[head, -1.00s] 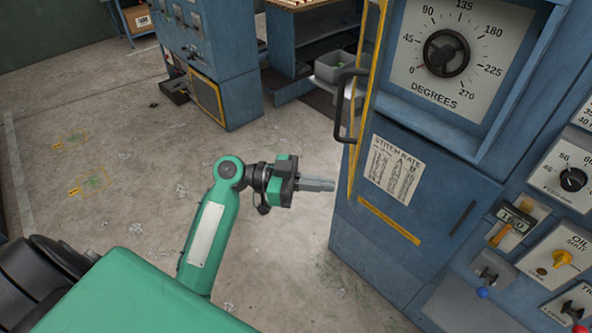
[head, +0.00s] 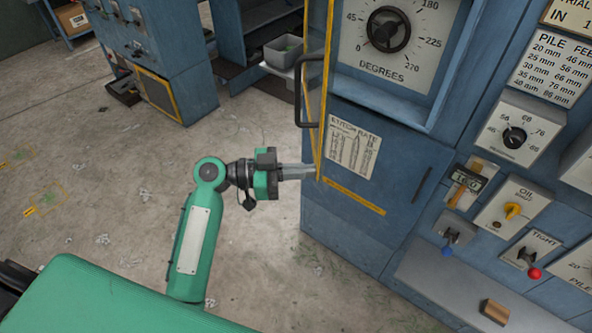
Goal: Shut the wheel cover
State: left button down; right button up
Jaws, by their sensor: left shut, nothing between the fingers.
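The wheel cover (head: 324,95) is a thin yellow-edged panel, seen almost edge-on, standing open at the left of the dial recess. Its black handle (head: 299,92) sticks out to the left. The wheel (head: 389,30) is a black knob on a white degrees plate, uncovered. My left gripper (head: 312,171) is shut and empty, its fingers pointing right at the cover's lower end. The fingertips meet the cover's edge in the picture; I cannot tell whether they touch. My right gripper is not in view.
A grey bin (head: 287,52) sits behind the cover.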

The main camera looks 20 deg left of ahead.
pick_arm(q)
jog(key=w+d+n+t+y+b, duration=0.1)
jog(key=w+d+n+t+b, duration=0.1)
jog(key=w+d, duration=0.6)
jog(key=w+d+n+t+y+b, duration=0.1)
jog(key=w+d+t+y+b, duration=0.1)
jog(key=w+d, duration=0.6)
jog(key=shift+d+n+t+b, duration=0.45)
jog(key=shift+d+b, duration=0.25)
jog(key=shift+d, duration=1.85)
jog(key=shift+s, duration=0.1)
